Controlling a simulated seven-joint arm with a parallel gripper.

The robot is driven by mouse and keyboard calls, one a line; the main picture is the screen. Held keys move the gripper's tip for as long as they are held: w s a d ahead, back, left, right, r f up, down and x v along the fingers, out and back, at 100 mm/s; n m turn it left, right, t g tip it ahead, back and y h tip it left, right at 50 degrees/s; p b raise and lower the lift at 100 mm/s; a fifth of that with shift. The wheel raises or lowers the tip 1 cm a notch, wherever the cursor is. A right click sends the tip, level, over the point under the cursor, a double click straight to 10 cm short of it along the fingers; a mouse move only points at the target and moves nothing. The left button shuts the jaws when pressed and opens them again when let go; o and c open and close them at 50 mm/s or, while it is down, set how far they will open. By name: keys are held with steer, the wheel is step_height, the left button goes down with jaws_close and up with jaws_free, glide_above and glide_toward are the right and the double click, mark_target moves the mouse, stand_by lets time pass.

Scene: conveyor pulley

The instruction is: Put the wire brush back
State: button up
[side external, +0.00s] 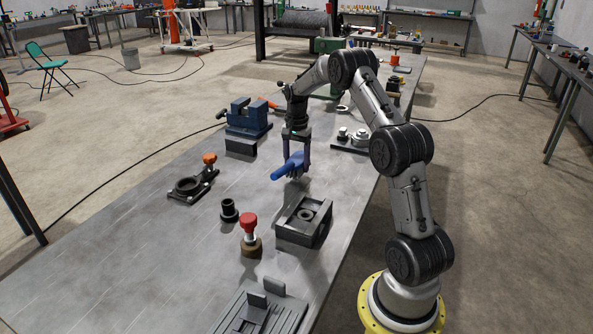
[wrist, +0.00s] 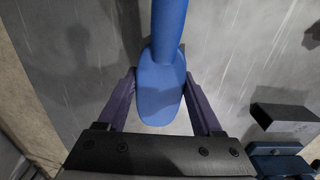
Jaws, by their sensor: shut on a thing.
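The wire brush (side external: 283,171) is blue, with a long rounded handle pointing to the lower left in the side external view. In the wrist view the brush (wrist: 160,88) shows a wide flat blue head, with the handle running up out of the picture. My gripper (side external: 297,160) points down with its fingers on both sides of the head, shut on it. The gripper (wrist: 163,88) also shows in the wrist view, one finger at each side of the head. The brush seems held just above the bench; the exact gap is hard to tell. The bristles are mostly hidden.
A dark block (side external: 241,147) stands before a blue vise (side external: 248,118) on the grey bench (side external: 150,235). An orange-knobbed clamp (side external: 193,182), a black bushing (side external: 229,211), a red-knobbed tool (side external: 249,232) and a square housing (side external: 304,221) stand nearer. The left front of the bench is clear.

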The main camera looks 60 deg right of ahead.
mark_target(296, 170)
steer(key=shift+f, duration=1.55)
steer(key=shift+f, duration=0.15)
steer(key=o, duration=1.2)
